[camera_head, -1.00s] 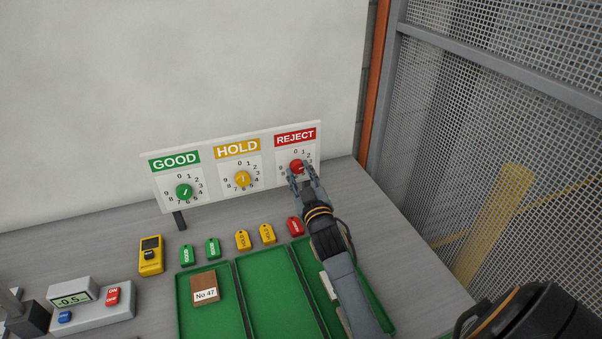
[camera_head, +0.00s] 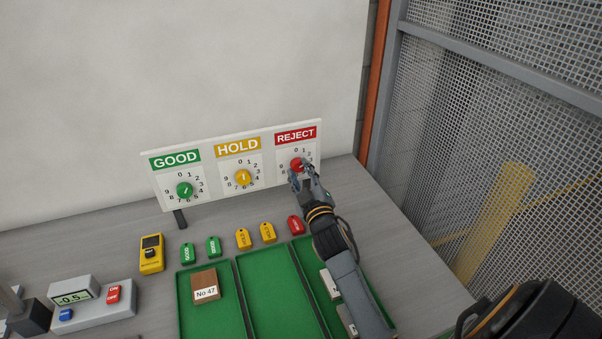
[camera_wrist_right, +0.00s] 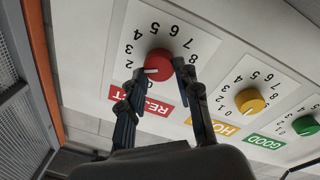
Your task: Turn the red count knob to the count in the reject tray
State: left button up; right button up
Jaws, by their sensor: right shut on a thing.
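The red count knob (camera_head: 297,165) is on the board under the REJECT label (camera_head: 295,135), at the right end. My right gripper (camera_wrist_right: 158,82) is shut on it, one finger on each side. In the right wrist view the red knob (camera_wrist_right: 158,66) shows its white mark pointing left, near the 2; a finger hides nearby digits. The reject tray (camera_head: 302,255) is the rightmost green tray. At least two pale-labelled boards (camera_head: 330,283) lie in it, partly hidden by my right arm, so I cannot tell their count. My left gripper is not in view.
The yellow HOLD knob (camera_head: 243,177) and green GOOD knob (camera_head: 184,190) are left of it. Coloured tags, including a red one (camera_head: 295,225), lie before the panel. A brown board (camera_head: 205,287) lies in the left tray. A mesh fence (camera_head: 500,130) stands at right.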

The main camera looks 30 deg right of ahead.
jog(key=o, duration=1.1)
jog(key=shift+w+r, duration=0.15)
jog(key=shift+o, duration=0.3)
jog(key=shift+w+d+f, duration=0.15)
jog(key=shift+f, duration=0.05)
jog(key=shift+s+a, duration=0.2)
jog(key=shift+s, duration=0.25)
jog(key=v, duration=1.1)
jog(key=shift+f, duration=0.1)
